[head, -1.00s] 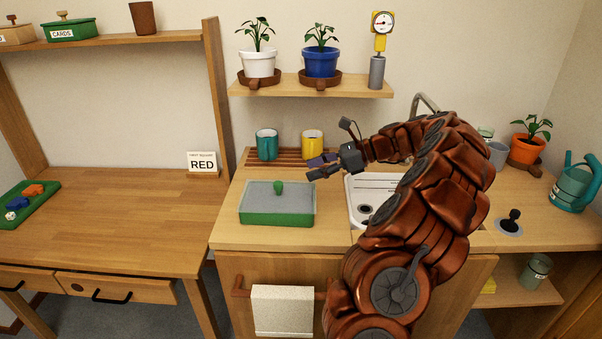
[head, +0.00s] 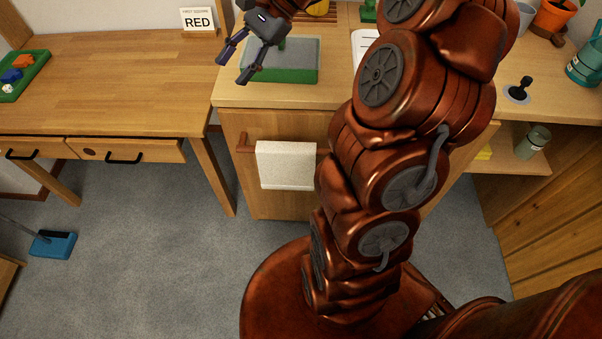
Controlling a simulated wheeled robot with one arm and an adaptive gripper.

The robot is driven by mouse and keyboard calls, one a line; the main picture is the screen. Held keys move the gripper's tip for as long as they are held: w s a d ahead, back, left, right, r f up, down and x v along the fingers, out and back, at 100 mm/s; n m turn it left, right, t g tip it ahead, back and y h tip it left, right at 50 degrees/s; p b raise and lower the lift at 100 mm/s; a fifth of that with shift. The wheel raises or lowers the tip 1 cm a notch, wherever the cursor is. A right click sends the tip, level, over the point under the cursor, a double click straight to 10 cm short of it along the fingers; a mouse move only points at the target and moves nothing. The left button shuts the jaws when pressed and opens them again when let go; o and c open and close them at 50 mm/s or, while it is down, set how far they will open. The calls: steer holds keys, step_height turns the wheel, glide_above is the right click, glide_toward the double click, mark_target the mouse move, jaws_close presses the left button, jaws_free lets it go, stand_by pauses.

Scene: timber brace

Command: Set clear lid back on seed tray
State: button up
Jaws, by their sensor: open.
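The seed tray (head: 295,76) is a low green box on the wooden counter, partly hidden behind my gripper. A pale, see-through grey top (head: 304,52), which looks like the clear lid, lies over it. A bit of a green knob (head: 283,43) shows beside my gripper. I cannot tell whether the lid is seated evenly all round. My gripper (head: 231,72) is open and empty, its two fingers apart and pointing down and left. In the picture it overlaps the tray's left end; its height above the counter is unclear.
A white towel (head: 287,166) hangs on a rail below the counter. The sink (head: 365,42) lies right of the tray, partly behind my arm. The wooden desk (head: 120,80) at left is mostly clear, with a RED card (head: 197,20) at its back. A blue dustpan (head: 53,245) lies on the floor.

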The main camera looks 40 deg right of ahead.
steer(key=s+a+f+n+g+h, duration=0.4)
steer(key=s+a+n, duration=0.5)
steer(key=s, duration=0.5)
steer(key=s+d+f+n+h, duration=0.1)
steer(key=s+f+n+h, duration=0.1)
steer(key=s, duration=0.4)
steer(key=s+d+f+n+h, duration=0.2)
steer(key=s+f+n+h, duration=0.1)
steer(key=s, duration=0.4)
steer(key=shift+s+f+n+h, duration=0.2)
steer(key=shift+s+n+h, duration=0.05)
steer(key=shift+n+h, duration=0.15)
steer(key=s+p+v, duration=0.3)
steer(key=p+v, duration=1.1)
steer(key=shift+w+r+t, duration=0.4)
steer(key=shift+r, duration=0.25)
